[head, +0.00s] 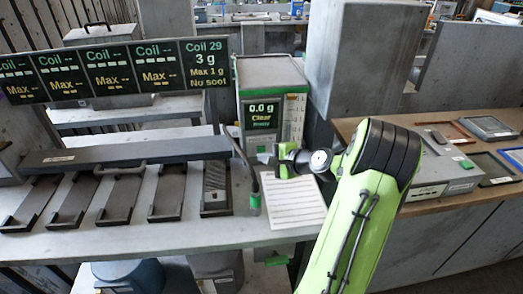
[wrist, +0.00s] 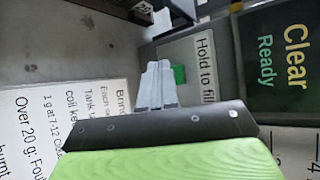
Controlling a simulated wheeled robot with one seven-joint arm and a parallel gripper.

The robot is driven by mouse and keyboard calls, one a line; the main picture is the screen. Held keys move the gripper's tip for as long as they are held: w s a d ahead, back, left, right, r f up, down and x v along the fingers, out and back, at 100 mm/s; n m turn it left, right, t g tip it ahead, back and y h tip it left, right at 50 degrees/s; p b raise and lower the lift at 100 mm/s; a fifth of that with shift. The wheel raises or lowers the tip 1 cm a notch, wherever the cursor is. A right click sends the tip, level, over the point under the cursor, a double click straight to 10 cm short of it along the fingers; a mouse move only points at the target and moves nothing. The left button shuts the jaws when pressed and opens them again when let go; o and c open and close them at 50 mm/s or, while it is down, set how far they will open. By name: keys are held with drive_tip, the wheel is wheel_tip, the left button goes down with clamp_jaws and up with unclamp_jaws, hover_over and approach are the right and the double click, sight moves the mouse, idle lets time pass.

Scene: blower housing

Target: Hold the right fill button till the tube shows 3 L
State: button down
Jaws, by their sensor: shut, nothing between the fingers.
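The fill unit (head: 272,72) is a grey and green box on the bench, with a dark display reading "0.0 g" and "Clear" (head: 262,115). A pale upright tube with a scale (head: 292,118) is on its right side; its level is too small to read. In the wrist view a small green button (wrist: 179,74) sits beside a "Hold to fill" label (wrist: 207,66). My gripper (wrist: 160,68) is shut and empty, its tips right by the button and partly covering it. I cannot tell whether they touch it. In the head view my gripper (head: 283,161) is in front of the unit's lower part.
A printed instruction sheet (head: 293,203) lies on the bench below my gripper. A thin dark hose with a green end (head: 254,200) stands just left. Several dark trays (head: 118,195) line the left bench. A grey box (head: 438,170) stands on the right-hand wooden bench.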

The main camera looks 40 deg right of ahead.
drive_tip(key=shift+w+d+p, duration=0.25)
drive_tip(key=shift+w+p, duration=0.1)
drive_tip(key=shift+w+d, duration=0.2)
drive_tip(key=shift+w, duration=0.1)
idle(0.8)
drive_tip(key=shift+s+a, duration=0.1)
idle(0.5)
drive_tip(key=shift+s+a, duration=0.35)
drive_tip(key=shift+s, duration=0.2)
drive_tip(key=shift+s+a+b, duration=0.3)
drive_tip(key=shift+s+a, duration=0.45)
drive_tip(key=shift+s, duration=0.3)
drive_tip(key=shift+s+a+b, duration=0.25)
drive_tip(key=shift+s+a, duration=0.45)
drive_tip(key=shift+s, duration=0.35)
